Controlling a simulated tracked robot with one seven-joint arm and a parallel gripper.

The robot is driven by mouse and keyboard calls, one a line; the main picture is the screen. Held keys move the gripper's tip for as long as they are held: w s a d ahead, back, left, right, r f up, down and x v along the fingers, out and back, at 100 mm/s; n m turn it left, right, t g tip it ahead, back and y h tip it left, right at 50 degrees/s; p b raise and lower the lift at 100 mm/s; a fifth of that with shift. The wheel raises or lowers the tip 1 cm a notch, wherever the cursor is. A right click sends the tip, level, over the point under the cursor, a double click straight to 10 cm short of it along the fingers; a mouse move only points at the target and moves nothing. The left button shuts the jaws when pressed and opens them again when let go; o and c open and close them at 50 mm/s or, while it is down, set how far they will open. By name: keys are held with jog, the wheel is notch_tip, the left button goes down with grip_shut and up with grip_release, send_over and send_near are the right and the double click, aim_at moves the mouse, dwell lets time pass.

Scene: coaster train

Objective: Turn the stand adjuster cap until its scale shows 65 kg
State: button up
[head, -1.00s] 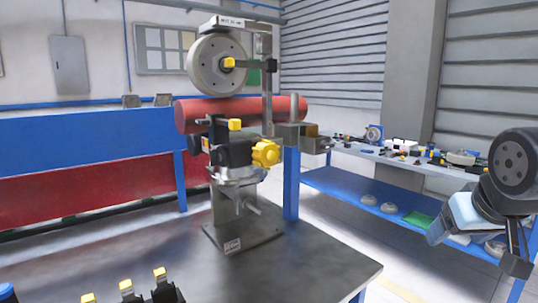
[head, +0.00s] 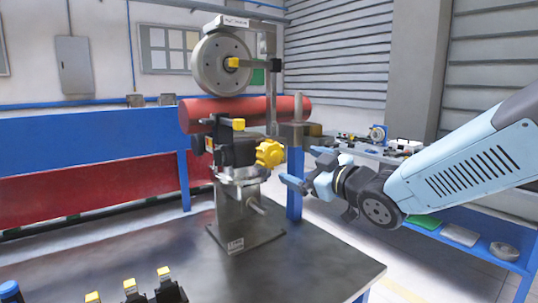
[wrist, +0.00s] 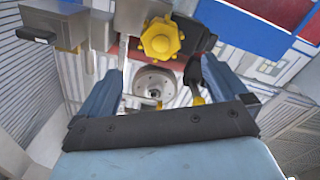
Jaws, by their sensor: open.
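A test stand (head: 240,235) stands on the dark table with a yellow lobed knob (head: 270,153) on its right side, which looks like the adjuster cap. The knob also shows at the top middle of the wrist view (wrist: 161,40). I cannot make out a scale or a kg reading in either view. My gripper (head: 306,168) is open and empty, to the right of the knob and apart from it, with its fingers pointing left toward the stand. In the wrist view the knob lies above and between the two blue fingers.
A grey wheel (head: 219,63) with a yellow centre piece is high on the stand, and a red cylinder (head: 200,115) lies behind it. A yellow-topped block (head: 238,124) is above the knob. Small yellow-topped parts (head: 131,285) stand at the table's front left.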

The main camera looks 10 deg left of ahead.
aim_at(275, 156)
jog(key=x, duration=1.4)
jog(key=shift+s, duration=0.15)
jog(key=shift+c, duration=0.5)
jog(key=c, duration=0.8)
jog(key=shift+c, duration=0.2)
jog(key=shift+m, duration=0.3)
jog(key=m, duration=1.1)
jog(key=shift+d, duration=0.1)
